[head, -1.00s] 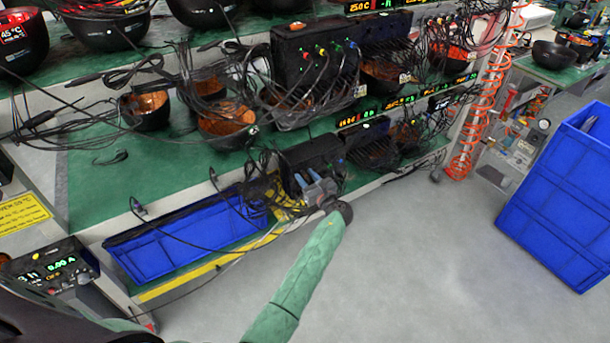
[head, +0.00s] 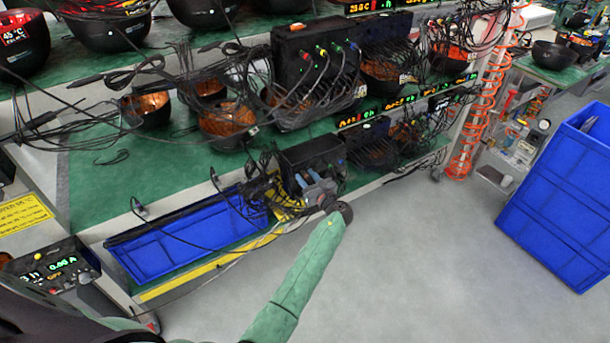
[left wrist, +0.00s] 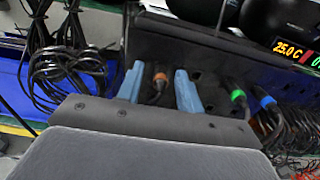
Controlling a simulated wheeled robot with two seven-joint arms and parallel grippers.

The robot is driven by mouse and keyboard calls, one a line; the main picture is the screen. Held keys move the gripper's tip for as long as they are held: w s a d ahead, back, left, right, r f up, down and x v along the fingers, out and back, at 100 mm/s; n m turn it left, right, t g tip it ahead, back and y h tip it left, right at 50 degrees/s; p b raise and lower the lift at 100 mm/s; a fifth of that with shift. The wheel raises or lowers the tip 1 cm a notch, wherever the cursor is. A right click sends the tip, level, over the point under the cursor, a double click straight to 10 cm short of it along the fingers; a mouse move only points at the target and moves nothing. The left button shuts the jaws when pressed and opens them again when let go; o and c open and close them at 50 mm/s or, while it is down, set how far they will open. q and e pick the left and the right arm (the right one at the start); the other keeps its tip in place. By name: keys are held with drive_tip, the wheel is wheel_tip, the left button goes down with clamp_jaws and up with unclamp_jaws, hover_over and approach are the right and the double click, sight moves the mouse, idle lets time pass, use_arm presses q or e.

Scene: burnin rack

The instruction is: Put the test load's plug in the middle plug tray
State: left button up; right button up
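My left gripper (head: 318,190) is at the front of a black box (head: 312,160) on the lower shelf, right of the blue tray. In the left wrist view its two blue fingers (left wrist: 160,76) stand apart, one on each side of a plug with an orange ring (left wrist: 160,78). Gaps show between the plug and both fingers. Plugs with green (left wrist: 238,98) and blue rings (left wrist: 264,99) sit to the right. A long blue tray (head: 150,260) lies at the shelf's front edge; I cannot tell whether it is the middle plug tray. My right gripper is out of view.
Tangled black cables (head: 262,175) hang around the box and cross the tray. Above are black bowls (head: 228,125) and another black box (head: 315,65). A blue crate (head: 565,200) stands at the right. The grey floor in front is clear.

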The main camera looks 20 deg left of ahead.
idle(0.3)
use_arm(q)
clamp_jaws()
drive_tip(key=shift+s+d, duration=0.1)
drive_tip(key=shift+p+v, duration=0.9)
drive_tip(key=shift+v, duration=1.95)
